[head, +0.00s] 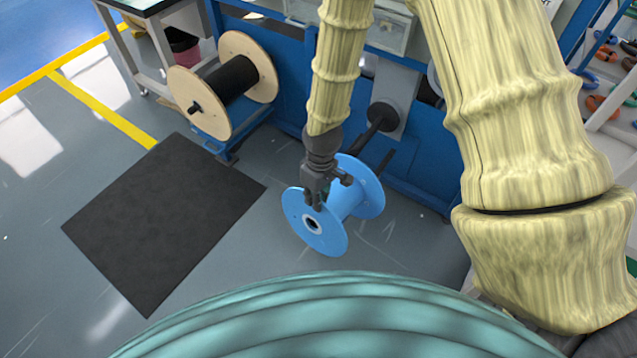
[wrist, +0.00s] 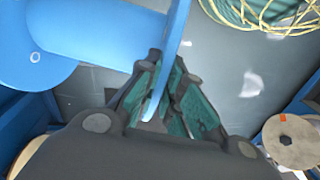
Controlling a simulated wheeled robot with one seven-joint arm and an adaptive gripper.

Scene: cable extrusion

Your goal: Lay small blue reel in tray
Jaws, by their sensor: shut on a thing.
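The reel's core (wrist: 100,35) shows at the upper left there. I cannot tell whether the reel touches the floor. I cannot make out a tray for certain in either view.
A wooden reel with black cable (head: 232,82) stands at the upper left. A dark spindle (head: 372,130) sticks out of the blue machine (head: 290,80) behind the blue reel. A black mat (head: 160,215) lies on open grey floor. Yellow cable (wrist: 265,12) shows in the wrist view.

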